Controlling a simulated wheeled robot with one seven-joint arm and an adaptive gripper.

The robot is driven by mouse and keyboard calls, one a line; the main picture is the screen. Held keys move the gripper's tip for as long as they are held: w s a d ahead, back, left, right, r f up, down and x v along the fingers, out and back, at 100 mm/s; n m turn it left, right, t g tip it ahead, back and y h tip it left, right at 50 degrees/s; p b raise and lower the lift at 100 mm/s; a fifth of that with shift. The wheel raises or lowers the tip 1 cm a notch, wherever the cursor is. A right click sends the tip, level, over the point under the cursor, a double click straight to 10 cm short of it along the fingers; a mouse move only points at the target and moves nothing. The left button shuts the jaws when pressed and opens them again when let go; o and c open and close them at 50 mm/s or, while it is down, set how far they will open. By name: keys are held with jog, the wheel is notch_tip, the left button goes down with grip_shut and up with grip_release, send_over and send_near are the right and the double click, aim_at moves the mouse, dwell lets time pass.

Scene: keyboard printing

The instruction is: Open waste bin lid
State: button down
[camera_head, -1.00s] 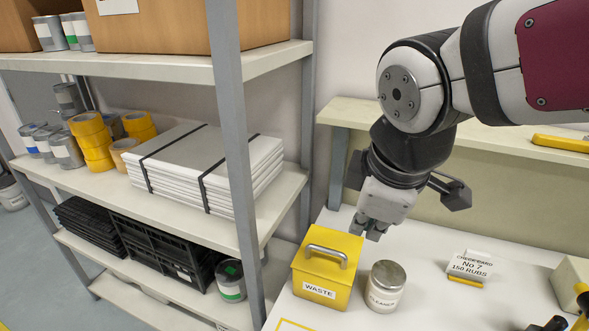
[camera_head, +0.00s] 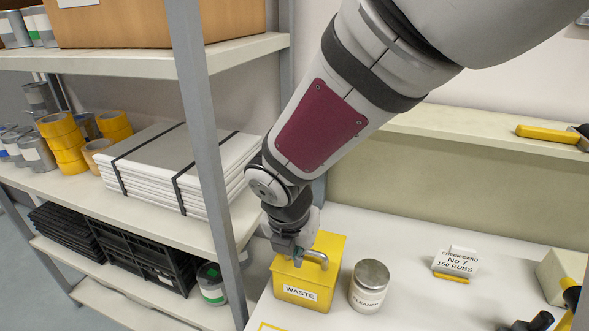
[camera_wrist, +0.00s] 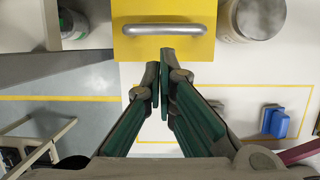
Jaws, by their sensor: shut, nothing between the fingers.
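The yellow waste bin (camera_head: 328,245) stands on the white bench with its WASTE label facing me. Its lid looks closed and carries a grey bar handle (camera_head: 320,259). The wrist view shows the yellow lid (camera_wrist: 190,48) from above, with the handle (camera_wrist: 163,29) running across it. My gripper (camera_head: 297,258) is over the lid, at the handle's left in the head view. In the wrist view my gripper's fingertips (camera_wrist: 160,70) are together and empty, just below the handle and the lid's near edge. I cannot tell whether they touch the bin.
The grey shelf post (camera_head: 211,170) rises close on the left. A card sign (camera_head: 455,263) stands further right, with a blue object (camera_wrist: 275,121) in the wrist view. Bench between can and sign is clear.

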aim_at(300, 270)
jog(key=shift+x, duration=2.75)
jog(key=shift+w+r+g+p, duration=0.15)
jog(key=shift+r+g+p, duration=0.25)
jog(key=shift+r+g, duration=0.15)
jog(key=shift+w+d+r+g+y+p, duration=0.1)
jog(key=shift+w+r+g+y+p, duration=0.1)
jog(key=shift+r+g+p, duration=0.2)
jog(key=shift+w+d+r+g+y+p, duration=0.1)
jog(key=shift+w+r+g+y+p, duration=0.15)
jog(key=shift+r, duration=0.3)
jog(key=shift+w+d+r+g+y+p, duration=0.1)
jog(key=shift+w+r+g+y+p, duration=0.1)
jog(key=shift+r+p, duration=0.25)
jog(key=shift+w+r, duration=0.3)
jog(key=shift+r, duration=0.25)
jog(key=w+d+r, duration=0.2)
jog(key=w+r, duration=0.1)
jog(key=w, duration=0.2)
jog(key=w+d+r+b, duration=0.1)
jog(key=w+d+r, duration=0.1)
jog(key=w, duration=0.3)
jog(key=shift+r, duration=0.4)
jog(key=shift+a, duration=0.15)
jog(key=shift+r, duration=0.15)
